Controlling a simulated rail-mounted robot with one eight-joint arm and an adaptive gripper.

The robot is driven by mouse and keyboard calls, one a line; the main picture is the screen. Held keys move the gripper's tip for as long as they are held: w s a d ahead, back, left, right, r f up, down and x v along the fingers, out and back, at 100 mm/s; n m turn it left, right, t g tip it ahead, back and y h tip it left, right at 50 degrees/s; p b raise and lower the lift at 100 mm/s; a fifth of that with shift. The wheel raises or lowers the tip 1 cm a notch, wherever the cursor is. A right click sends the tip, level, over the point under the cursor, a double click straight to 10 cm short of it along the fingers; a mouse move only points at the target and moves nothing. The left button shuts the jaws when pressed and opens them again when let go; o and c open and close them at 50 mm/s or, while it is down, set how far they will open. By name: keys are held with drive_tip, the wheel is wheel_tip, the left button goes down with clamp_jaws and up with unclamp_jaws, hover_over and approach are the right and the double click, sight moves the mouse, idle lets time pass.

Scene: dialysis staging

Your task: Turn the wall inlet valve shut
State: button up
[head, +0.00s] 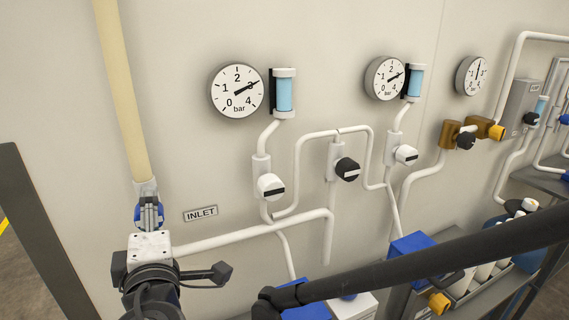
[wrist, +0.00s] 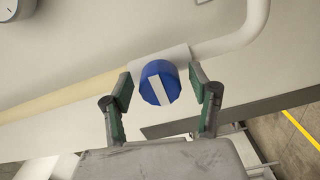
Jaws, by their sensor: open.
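The inlet valve has a round blue knob (wrist: 160,83) with a white stripe, seen nearly face-on in the wrist view. The stripe slants from upper left to lower right, at an angle to the pipe. In the head view the blue knob (head: 137,213) is mostly hidden by my gripper, beside the INLET label (head: 200,213). My gripper (wrist: 161,76) is open, with one green-padded finger on each side of the knob. Gaps show between pads and knob in the wrist view; its depth between the fingers is hard to tell. My gripper (head: 151,215) also shows in the head view.
A cream pipe (head: 124,90) rises above the valve, and a white pipe (head: 245,233) runs right from it. White (head: 270,187) and black (head: 347,169) knobs and gauges (head: 237,91) are farther right. A dark post (head: 40,235) stands at left.

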drive_tip(key=v, duration=1.2)
drive_tip(key=shift+w, duration=0.15)
drive_tip(key=w+d+f+m+g+h, duration=0.1)
drive_tip(key=w+d+f+m+h, duration=0.25)
drive_tip(key=d, duration=0.35)
drive_tip(key=w+d+f+m+g+h, duration=0.1)
drive_tip(key=w+d+f+m+h, duration=0.15)
drive_tip(key=w+d, duration=0.35)
drive_tip(key=w+d+f+m+g+h, duration=0.1)
drive_tip(key=w+d+f+m+h, duration=0.2)
drive_tip(key=d, duration=0.6)
drive_tip(key=s+d+f+m+g, duration=0.2)
drive_tip(key=d+m, duration=0.4)
drive_tip(key=d, duration=0.3)
drive_tip(key=s+d+f+m+g, duration=0.1)
drive_tip(key=s+d+m+g, duration=0.2)
drive_tip(key=d+m, duration=0.3)
drive_tip(key=shift+s+d+f+m+g, duration=0.3)
drive_tip(key=shift+d+f+m+g, duration=0.1)
drive_tip(key=shift+d, duration=1.1)
